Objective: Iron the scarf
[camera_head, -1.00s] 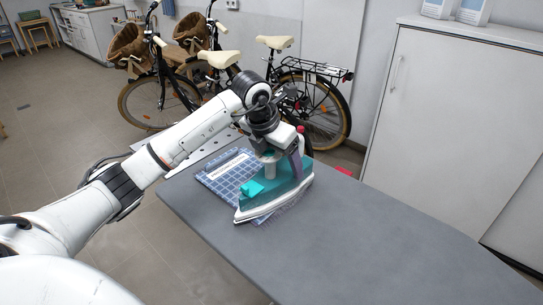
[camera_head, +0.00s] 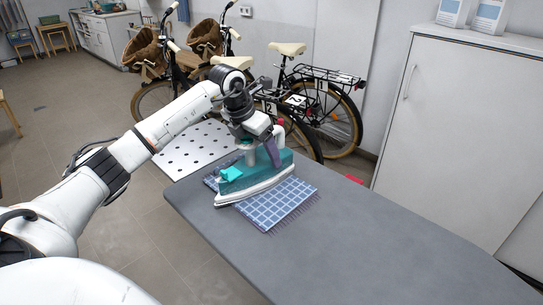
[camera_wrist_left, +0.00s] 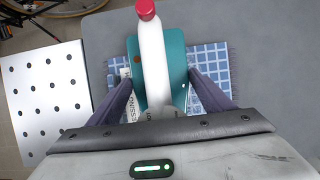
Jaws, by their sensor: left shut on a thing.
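The scarf (camera_head: 277,207) is blue with a white grid and a fringe. It lies flat near the left end of the grey ironing board (camera_head: 370,235). The teal and white iron (camera_head: 252,180) rests over the scarf's far-left part and hides some of it. My left gripper (camera_head: 270,148) is shut on the iron's handle from above. In the left wrist view, the fingers flank the white handle (camera_wrist_left: 153,60), and the scarf (camera_wrist_left: 210,68) shows on both sides of the iron. My right gripper is in neither current view.
A white perforated rest (camera_head: 193,148) adjoins the board's left end. Bicycles (camera_head: 300,100) stand behind the board, and a white cabinet (camera_head: 455,130) stands at the right. The board's right part is bare.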

